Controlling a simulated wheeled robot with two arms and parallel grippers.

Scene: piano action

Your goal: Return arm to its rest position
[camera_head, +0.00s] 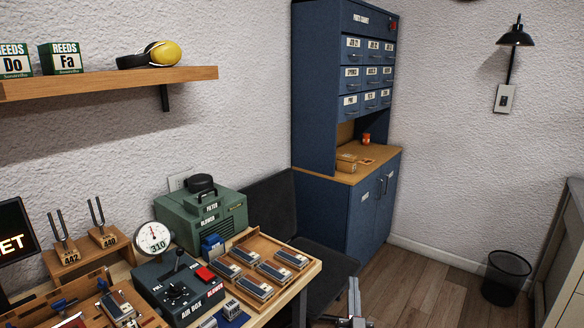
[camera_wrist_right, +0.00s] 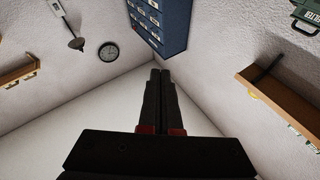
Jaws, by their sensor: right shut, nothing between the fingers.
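My right gripper (camera_head: 354,285) shows at the bottom edge in the head view, to the right of the workbench and in front of the dark chair. It points upward. In the right wrist view my right gripper (camera_wrist_right: 161,75) has its two dark fingers together, with nothing between them. My left gripper is not in view.
The workbench (camera_head: 315,265) holds a wooden tray (camera_head: 240,239) of reed blocks, a gauge (camera_head: 152,238), a black control box (camera_head: 180,287) and a green blower (camera_head: 205,217). A dark chair (camera_head: 272,199), blue cabinet (camera_head: 330,219) and bin (camera_head: 506,277) stand beyond. Floor between is clear.

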